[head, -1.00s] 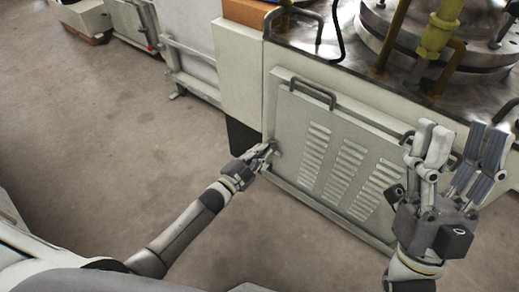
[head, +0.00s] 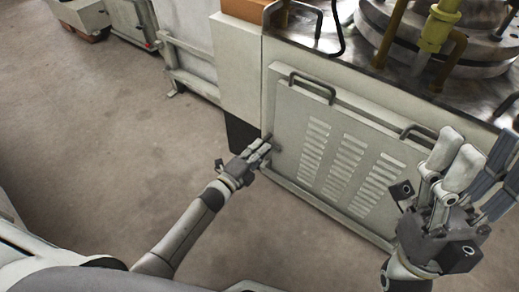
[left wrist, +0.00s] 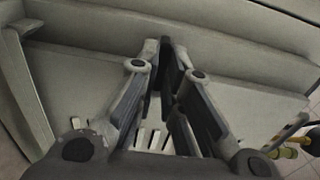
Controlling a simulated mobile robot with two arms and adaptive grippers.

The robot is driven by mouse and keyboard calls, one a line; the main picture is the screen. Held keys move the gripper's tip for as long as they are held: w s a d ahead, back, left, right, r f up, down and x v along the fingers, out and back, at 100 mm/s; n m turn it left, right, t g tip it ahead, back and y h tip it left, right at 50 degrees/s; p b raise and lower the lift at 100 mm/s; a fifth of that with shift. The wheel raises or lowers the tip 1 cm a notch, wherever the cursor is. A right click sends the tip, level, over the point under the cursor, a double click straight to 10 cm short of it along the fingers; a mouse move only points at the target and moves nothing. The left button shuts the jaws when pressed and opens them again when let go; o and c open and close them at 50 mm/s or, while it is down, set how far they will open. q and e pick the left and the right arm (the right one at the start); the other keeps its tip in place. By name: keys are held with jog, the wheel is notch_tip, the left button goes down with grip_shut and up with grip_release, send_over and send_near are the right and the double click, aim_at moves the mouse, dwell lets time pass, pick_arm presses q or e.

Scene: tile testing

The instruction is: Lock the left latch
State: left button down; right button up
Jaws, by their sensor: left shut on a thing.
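The vented grey panel (head: 300,170) is on the front of the machine. A small dark latch (head: 276,144) is at its left edge, partly hidden by my fingers. My left gripper (head: 264,147) is at this edge, with its fingertips at the latch. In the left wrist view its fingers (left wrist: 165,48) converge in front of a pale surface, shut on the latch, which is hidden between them. My right gripper (head: 480,152) is raised in front of the panel's right side, with its fingers spread open and nothing between them.
Two dark handles, the left one (head: 312,87) and the right one (head: 420,132), are on the panel's top. Above is a metal worktop (head: 345,62) with a round flanged fixture (head: 440,30). The floor (head: 110,140) on the left is clear.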

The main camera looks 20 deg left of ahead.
pick_arm(q)
jog(key=shift+f, duration=0.1)
dwell(0.4)
jog(key=c, duration=1.6)
grip_release()
jog(key=shift+o, duration=0.2)
jog(key=v, duration=1.2)
